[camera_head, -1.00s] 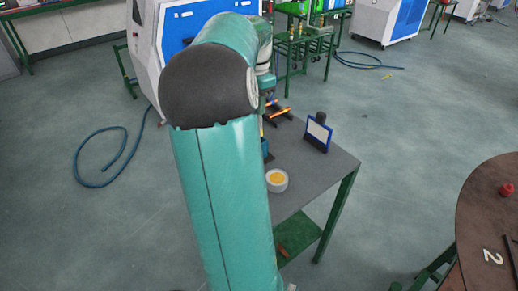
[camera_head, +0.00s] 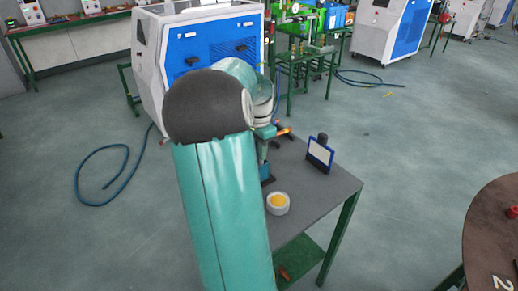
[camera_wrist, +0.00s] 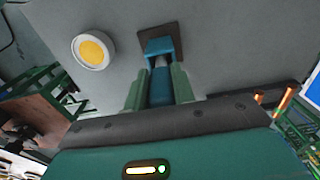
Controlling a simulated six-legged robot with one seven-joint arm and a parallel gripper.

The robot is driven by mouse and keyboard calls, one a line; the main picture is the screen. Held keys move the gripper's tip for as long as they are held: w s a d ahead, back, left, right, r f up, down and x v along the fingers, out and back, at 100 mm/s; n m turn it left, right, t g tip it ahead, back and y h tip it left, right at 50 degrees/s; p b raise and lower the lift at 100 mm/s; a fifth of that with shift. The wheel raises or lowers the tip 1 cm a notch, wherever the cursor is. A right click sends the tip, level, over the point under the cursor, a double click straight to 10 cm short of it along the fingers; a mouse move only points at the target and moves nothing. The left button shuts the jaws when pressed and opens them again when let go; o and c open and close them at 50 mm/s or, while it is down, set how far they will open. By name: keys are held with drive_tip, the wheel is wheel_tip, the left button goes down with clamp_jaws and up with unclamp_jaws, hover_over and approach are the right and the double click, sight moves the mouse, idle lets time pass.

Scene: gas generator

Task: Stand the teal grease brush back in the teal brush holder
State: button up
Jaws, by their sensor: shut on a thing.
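My gripper (camera_wrist: 160,90) is shut on the dark teal handle of the grease brush (camera_wrist: 160,86) in the wrist view. A pale part of the brush shows just past the handle and meets the teal brush holder (camera_wrist: 154,45). The holder stands on a dark square base on the grey table. I cannot tell how deep the brush is in the holder. In the head view, the holder (camera_head: 265,171) stands near the table's left side, directly below my gripper (camera_head: 263,148). My arm hides part of the table there, and the brush is hard to make out.
A white bowl with yellow grease (camera_head: 277,204) stands in front of the holder. A blue-framed panel (camera_head: 320,154) stands to its right. Orange-tipped items (camera_head: 283,133) lie behind it. The grey tabletop (camera_head: 325,190) is clear at the right front.

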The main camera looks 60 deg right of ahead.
drive_tip(key=shift+w+f, duration=0.1)
drive_tip(key=o, duration=1)
wheel_tip(320, 180, up, 12)
drive_tip(key=shift+r, duration=0.15)
